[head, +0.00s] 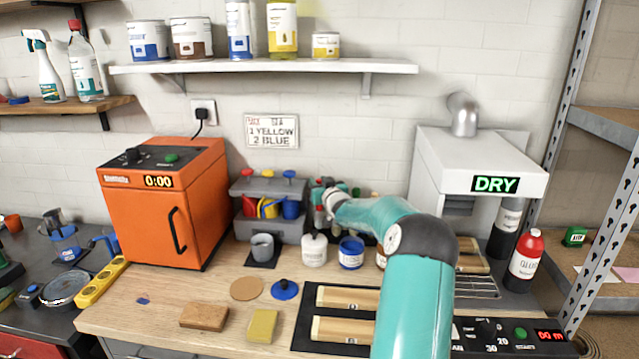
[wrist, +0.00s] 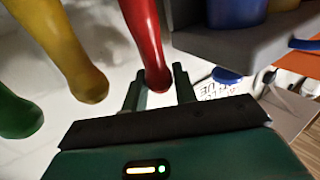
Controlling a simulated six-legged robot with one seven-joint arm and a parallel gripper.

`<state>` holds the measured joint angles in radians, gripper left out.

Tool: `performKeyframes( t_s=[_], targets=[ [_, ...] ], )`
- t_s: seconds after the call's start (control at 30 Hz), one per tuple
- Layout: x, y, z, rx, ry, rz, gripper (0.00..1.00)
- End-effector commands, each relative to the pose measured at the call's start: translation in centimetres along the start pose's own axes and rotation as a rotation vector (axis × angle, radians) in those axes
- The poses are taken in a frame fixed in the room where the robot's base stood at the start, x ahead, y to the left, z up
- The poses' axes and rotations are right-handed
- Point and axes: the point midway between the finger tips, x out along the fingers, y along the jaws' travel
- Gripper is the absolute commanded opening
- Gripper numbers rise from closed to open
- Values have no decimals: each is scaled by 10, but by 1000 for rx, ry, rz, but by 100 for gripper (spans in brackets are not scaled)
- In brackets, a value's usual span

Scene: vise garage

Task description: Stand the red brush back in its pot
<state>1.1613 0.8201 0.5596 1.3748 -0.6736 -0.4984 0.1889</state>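In the wrist view a red brush handle (wrist: 145,35) enters from the top edge, and its rounded end lies between the fingertips. My gripper (wrist: 158,84) is open around that end, its two fingers apart on either side. A gap shows on the right; on the left I cannot tell if the finger touches. The brush's other end is out of the frame, and no pot around it shows. In the head view my arm reaches toward the back of the bench, and the gripper is too small and partly hidden to read.
A yellow handle (wrist: 62,50) and a green handle (wrist: 18,112) stand left of the red one. A grey rack (head: 270,188) with coloured cups is close by. An orange oven (head: 165,200) is left.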

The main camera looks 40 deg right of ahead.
Motion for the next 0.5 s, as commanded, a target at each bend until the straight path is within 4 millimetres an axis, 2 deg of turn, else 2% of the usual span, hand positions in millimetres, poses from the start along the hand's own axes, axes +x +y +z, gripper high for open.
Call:
performKeyframes(
  t_s=[0.03, 0.1, 0.5],
  targets=[
    [0, 0, 0, 0, 0, 0, 38],
    [0, 0, 0, 0, 0, 0, 52],
    [-5, 0, -1, -1, 1, 0, 52]
  ],
)
